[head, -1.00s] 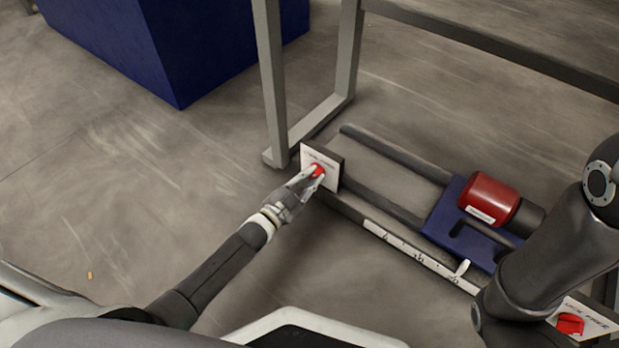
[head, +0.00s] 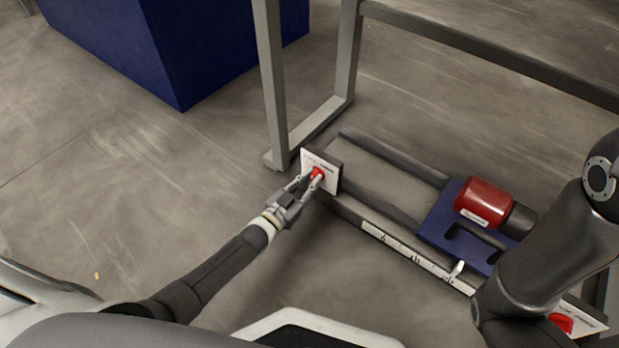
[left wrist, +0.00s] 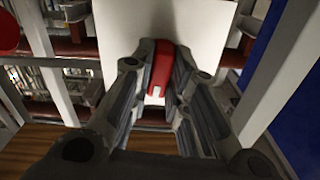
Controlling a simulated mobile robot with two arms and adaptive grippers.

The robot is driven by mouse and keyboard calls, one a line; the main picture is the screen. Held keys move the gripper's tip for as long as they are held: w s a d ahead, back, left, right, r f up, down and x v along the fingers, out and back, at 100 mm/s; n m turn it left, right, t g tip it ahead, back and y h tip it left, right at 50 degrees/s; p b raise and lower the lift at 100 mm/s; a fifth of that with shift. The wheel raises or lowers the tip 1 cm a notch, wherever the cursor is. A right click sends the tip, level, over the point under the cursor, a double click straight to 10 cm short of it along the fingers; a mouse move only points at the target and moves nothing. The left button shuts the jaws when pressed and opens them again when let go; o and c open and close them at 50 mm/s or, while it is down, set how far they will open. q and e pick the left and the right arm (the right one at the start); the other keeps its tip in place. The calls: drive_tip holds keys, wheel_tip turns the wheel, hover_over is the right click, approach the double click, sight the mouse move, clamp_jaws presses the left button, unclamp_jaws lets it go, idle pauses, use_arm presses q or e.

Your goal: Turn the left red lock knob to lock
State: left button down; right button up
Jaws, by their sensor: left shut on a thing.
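The left red lock knob (head: 317,173) sits on a white label plate (head: 331,180) at the left end of the rail frame. My left gripper (head: 313,180) is shut on this knob, one finger on each side. In the left wrist view the knob (left wrist: 161,70) shows between the two fingers (left wrist: 160,85), with a small white mark at its lower end. Another red knob (head: 562,322) on a white plate at the lower right is partly hidden by my right arm. My right gripper is out of view.
A blue carriage (head: 435,222) with a red motor (head: 484,202) sits on the rails to the right. A scale strip (head: 410,252) with a small pointer runs along the front rail. A grey frame post (head: 270,80) stands behind the plate, and a blue block (head: 180,50) stands at the back left.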

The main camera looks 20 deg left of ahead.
use_arm(q)
drive_tip(key=n+p, duration=0.1)
drive_tip(key=n, duration=0.4)
drive_tip(key=shift+n, duration=1.6)
drive_tip(key=c, duration=1.4)
unclamp_jaws()
drive_tip(key=shift+s, duration=0.1)
drive_tip(key=v, duration=1.1)
drive_tip(key=shift+s+a, duration=0.15)
drive_tip(key=shift+s, duration=0.25)
